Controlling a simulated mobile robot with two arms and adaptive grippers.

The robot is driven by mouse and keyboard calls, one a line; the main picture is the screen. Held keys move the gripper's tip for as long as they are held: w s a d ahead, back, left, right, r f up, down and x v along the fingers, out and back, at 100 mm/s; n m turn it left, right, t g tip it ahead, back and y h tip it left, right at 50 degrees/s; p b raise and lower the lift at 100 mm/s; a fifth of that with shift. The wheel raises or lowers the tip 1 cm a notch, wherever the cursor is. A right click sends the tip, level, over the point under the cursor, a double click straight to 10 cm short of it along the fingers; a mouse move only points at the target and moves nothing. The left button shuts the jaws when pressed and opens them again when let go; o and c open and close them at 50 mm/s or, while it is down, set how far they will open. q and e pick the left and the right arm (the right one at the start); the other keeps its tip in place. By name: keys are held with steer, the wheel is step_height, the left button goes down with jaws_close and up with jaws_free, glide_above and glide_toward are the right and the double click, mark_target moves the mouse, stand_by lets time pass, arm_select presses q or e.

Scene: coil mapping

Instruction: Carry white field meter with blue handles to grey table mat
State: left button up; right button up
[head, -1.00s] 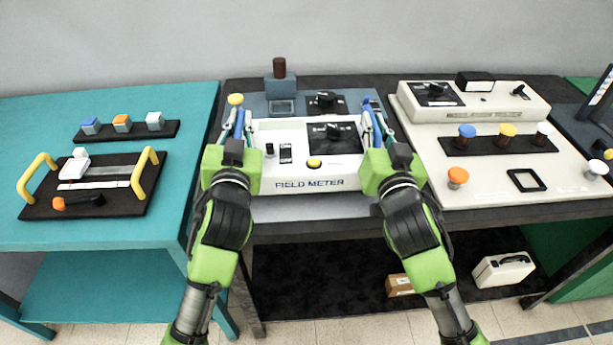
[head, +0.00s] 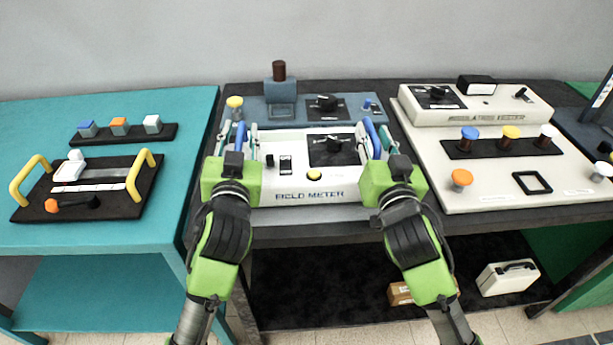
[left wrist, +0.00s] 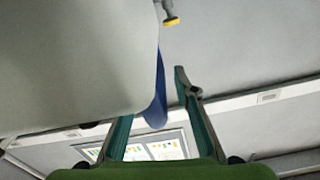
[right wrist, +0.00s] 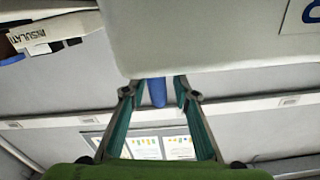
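The white field meter (head: 285,190) lies face up near the front edge of the middle table. Its left blue handle (head: 240,136) and right blue handle (head: 372,138) stand at its sides. My left gripper (head: 247,130) is at the left handle, which shows between its spread fingers in the left wrist view (left wrist: 157,105). My right gripper (head: 384,137) is at the right handle; the right wrist view shows this handle (right wrist: 157,92) between the fingers with gaps either side. The grey mat is mostly hidden under the meter; contact beneath cannot be made out.
A blue-grey panel (head: 300,116) with knobs lies right behind the meter. A cream console (head: 500,190) with several caps is close on the right. A teal table (head: 130,230) with a yellow-handled black tray (head: 95,205) stands left. Little free room surrounds the meter.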

steer(key=shift+s, duration=0.1)
arm_select(q)
steer(key=s+d, duration=0.1)
steer(key=s, duration=1.1)
arm_select(e)
steer(key=s+d, duration=0.1)
steer(key=s, duration=1.1)
arm_select(q)
steer(key=shift+d, duration=0.1)
arm_select(e)
steer(key=shift+d, duration=0.1)
